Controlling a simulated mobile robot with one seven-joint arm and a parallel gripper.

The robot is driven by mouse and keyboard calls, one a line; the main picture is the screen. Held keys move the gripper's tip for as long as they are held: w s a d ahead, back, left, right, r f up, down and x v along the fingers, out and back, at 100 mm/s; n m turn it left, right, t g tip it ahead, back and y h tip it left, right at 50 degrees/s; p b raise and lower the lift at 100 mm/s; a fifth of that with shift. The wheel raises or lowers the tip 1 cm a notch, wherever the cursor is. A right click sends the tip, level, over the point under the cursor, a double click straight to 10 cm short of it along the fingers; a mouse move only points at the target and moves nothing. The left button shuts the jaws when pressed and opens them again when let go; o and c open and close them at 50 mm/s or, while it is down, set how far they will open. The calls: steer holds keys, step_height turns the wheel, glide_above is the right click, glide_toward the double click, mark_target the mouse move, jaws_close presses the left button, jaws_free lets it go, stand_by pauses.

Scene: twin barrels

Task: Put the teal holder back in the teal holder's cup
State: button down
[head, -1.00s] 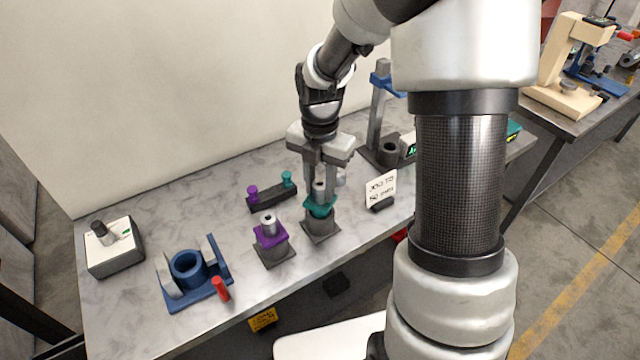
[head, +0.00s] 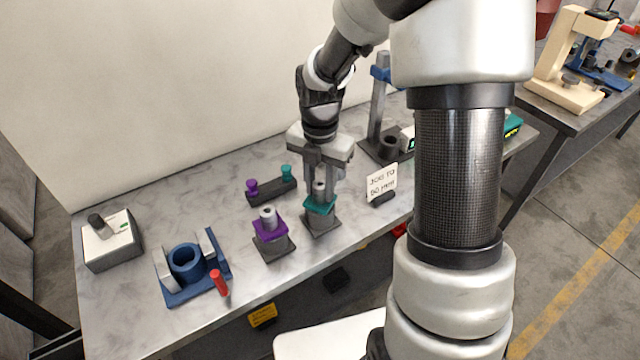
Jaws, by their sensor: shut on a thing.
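The teal holder (head: 319,206) sits at the top of a dark grey cup (head: 321,225) on the bench. A metal cylinder stands up from its middle. My gripper (head: 319,190) points straight down over the cup, its fingers shut on the teal holder from above. The fingers hide part of the holder, and I cannot tell how fully it is seated. The purple holder (head: 270,229) sits in a similar dark cup (head: 274,248) to the left.
A dark rack with purple and teal knobs (head: 271,191) lies behind. A sign card (head: 381,183) stands close on the right. A blue vise-like fixture (head: 190,272) with a red handle and a white switch box (head: 110,243) are on the left. A press stand (head: 378,120) is at the back.

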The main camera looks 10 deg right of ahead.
steer(key=shift+f, duration=0.3)
steer(key=c, duration=1.3)
jaws_free()
step_height(320, 180, up, 18)
steer(key=shift+f+p, duration=0.25)
steer(key=shift+p, duration=0.55)
